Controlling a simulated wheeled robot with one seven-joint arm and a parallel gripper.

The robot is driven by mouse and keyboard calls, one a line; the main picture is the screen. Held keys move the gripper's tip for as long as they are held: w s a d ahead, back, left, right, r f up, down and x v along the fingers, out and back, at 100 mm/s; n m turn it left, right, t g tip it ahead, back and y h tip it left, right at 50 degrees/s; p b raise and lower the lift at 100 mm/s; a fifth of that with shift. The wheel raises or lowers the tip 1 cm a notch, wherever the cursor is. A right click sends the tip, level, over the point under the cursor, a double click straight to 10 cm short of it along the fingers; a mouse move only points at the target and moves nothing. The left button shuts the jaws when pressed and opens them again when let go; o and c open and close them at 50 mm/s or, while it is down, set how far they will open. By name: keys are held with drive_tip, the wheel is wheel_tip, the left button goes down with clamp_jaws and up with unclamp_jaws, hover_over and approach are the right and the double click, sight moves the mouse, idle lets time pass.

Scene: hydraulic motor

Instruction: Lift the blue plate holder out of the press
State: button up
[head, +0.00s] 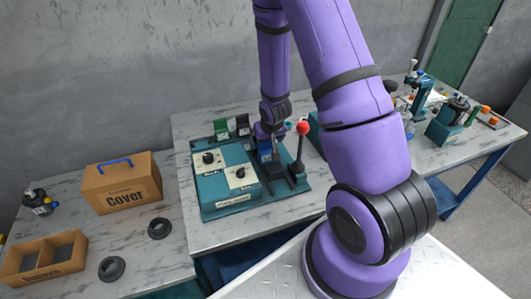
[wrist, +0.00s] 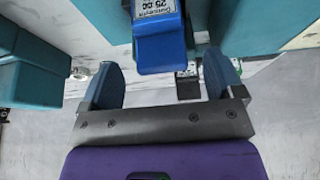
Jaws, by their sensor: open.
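The blue plate holder (wrist: 160,52) shows in the wrist view as a bright blue block with a white label reading 25 cc. It lies at the top centre, between the lines of my two fingers. My gripper (wrist: 161,72) is open, one blue-padded finger on each side, with a visible gap to the holder on both sides. In the head view my gripper (head: 266,134) points down over the teal press (head: 229,184), beside the red-knobbed lever (head: 302,128). There the holder is mostly hidden by my gripper, and its seat cannot be made out.
A cardboard box marked Cover (head: 122,187) with a blue handle and a divided cardboard box (head: 45,258) stand on the left table. Black rings (head: 112,268) lie near them. Green and black small stands (head: 242,126) are behind the press. More equipment (head: 445,125) stands at the right.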

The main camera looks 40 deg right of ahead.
sight(264, 149)
drive_tip(key=shift+x, duration=1.5)
drive_tip(key=shift+r, duration=0.1)
drive_tip(key=shift+c, duration=0.4)
drive_tip(key=c, duration=1)
drive_tip(key=shift+r, duration=0.1)
